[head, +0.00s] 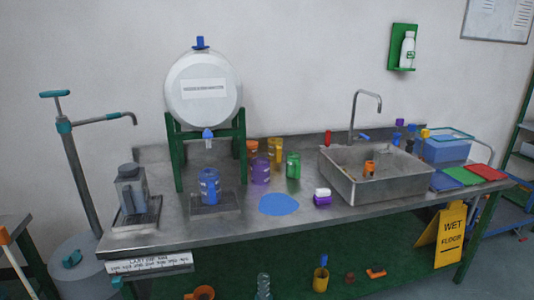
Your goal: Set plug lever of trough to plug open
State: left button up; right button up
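The trough appears to be the grey metal sink (392,188) set at the right part of the metal bench. A tall curved tap (352,115) stands at its back edge. A small blue piece (364,137) lies beside the tap's base, and a small red upright piece (327,137) is at the back left corner. I cannot tell which of these, if either, is the plug lever. A small orange object (369,168) is inside the basin. Its bottom is partly hidden by the front wall. Neither of my grippers is in view.
A yellow wet-floor sign (449,235) hangs or stands at the bench front.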

aim_at(328, 132)
jog(key=i+z, duration=0.35)
jog(key=i, duration=0.4)
jog(key=i+j+z, duration=0.15)
jog(key=i+z, duration=0.2)
jog(key=i, duration=0.4)
jog(key=i+l, duration=0.1)
jog(key=i+l+u, duration=0.1)
jog(key=l, duration=0.25)
